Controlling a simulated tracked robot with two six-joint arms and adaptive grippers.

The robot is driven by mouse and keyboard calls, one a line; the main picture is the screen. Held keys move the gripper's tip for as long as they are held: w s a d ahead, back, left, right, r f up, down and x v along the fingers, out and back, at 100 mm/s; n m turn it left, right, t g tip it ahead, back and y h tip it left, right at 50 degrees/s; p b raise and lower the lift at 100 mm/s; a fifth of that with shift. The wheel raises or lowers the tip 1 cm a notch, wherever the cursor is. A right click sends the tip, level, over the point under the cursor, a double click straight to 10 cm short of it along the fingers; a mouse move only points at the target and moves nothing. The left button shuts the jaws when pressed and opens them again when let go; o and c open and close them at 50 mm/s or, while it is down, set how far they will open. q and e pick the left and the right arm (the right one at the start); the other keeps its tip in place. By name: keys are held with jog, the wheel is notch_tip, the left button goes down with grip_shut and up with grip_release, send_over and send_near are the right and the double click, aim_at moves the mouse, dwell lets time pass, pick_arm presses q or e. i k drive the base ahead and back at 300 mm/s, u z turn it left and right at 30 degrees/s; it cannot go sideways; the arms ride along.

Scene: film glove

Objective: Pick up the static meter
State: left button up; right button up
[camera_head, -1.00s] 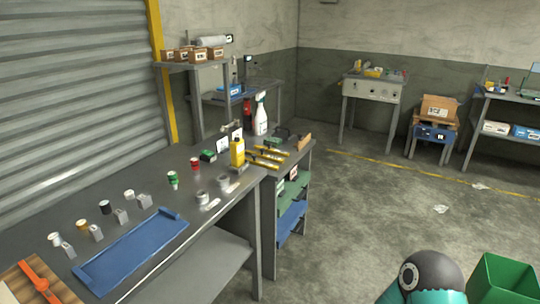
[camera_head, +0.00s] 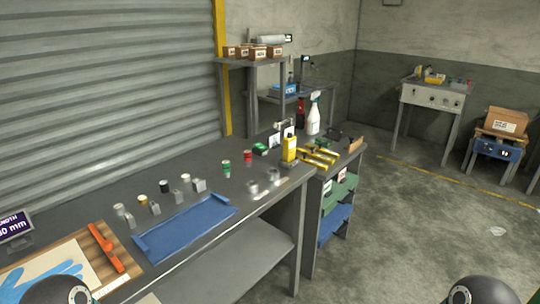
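I cannot tell for sure which thing is the static meter. A small green and black item (camera_head: 260,149) lies toward the back of the long workbench (camera_head: 225,160). A dark device (camera_head: 333,134) sits on the farther bench, behind the yellow tools. Both are too small to identify. Neither gripper is in view. Only dark rounded parts of my own arms show at the bottom left and bottom right, well short of these items.
A blue tray (camera_head: 185,228) lies near the bench's front edge, with several small rolls behind it. A cutting board (camera_head: 75,262) with a blue glove (camera_head: 50,284) and orange bar is at left. A yellow bottle (camera_head: 290,149) and white spray bottle (camera_head: 313,118) stand farther back.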

aim_at(289, 142)
jog(key=k, duration=0.7)
jog(key=z, duration=0.05)
jog(key=i, duration=0.9)
jog(key=z, duration=1.45)
jog(key=i, duration=1.3)
